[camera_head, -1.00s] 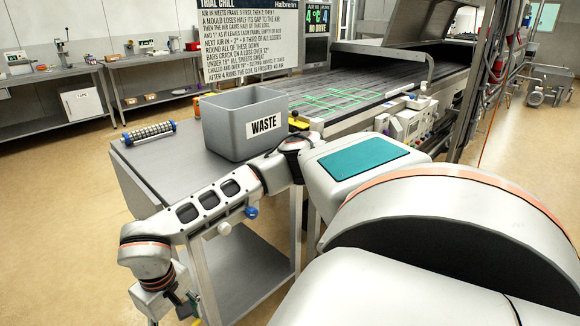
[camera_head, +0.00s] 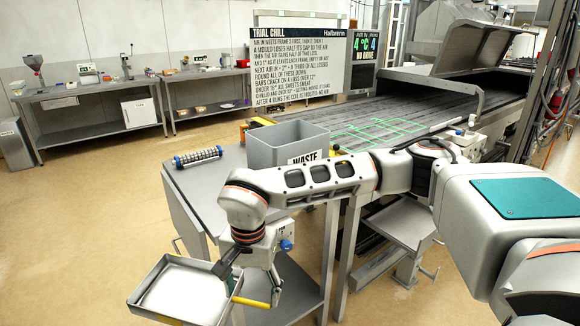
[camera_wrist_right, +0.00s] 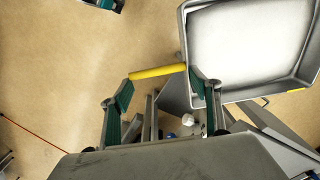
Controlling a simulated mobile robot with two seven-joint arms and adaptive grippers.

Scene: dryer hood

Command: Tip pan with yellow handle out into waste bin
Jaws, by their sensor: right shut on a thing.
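The pan (camera_head: 139,298) is a shallow grey rectangular tray with white contents and a yellow handle (camera_head: 252,303). It hangs over the floor at the lower left of the head view, roughly level. My right gripper (camera_head: 248,282) is shut on the handle. In the right wrist view the yellow handle (camera_wrist_right: 157,71) spans between the teal-padded fingers, and the pan (camera_wrist_right: 262,93) is at the upper right. The grey waste bin (camera_head: 268,152) stands on the metal table beyond my right arm, which partly covers its WASTE label. My left gripper is not in view.
The metal table (camera_head: 205,180) bears a ribbed roller (camera_head: 198,156) left of the bin. A conveyor with green outlines (camera_head: 375,132) runs behind, with a sign board (camera_head: 300,65) above. Open floor (camera_head: 100,190) lies left of the table.

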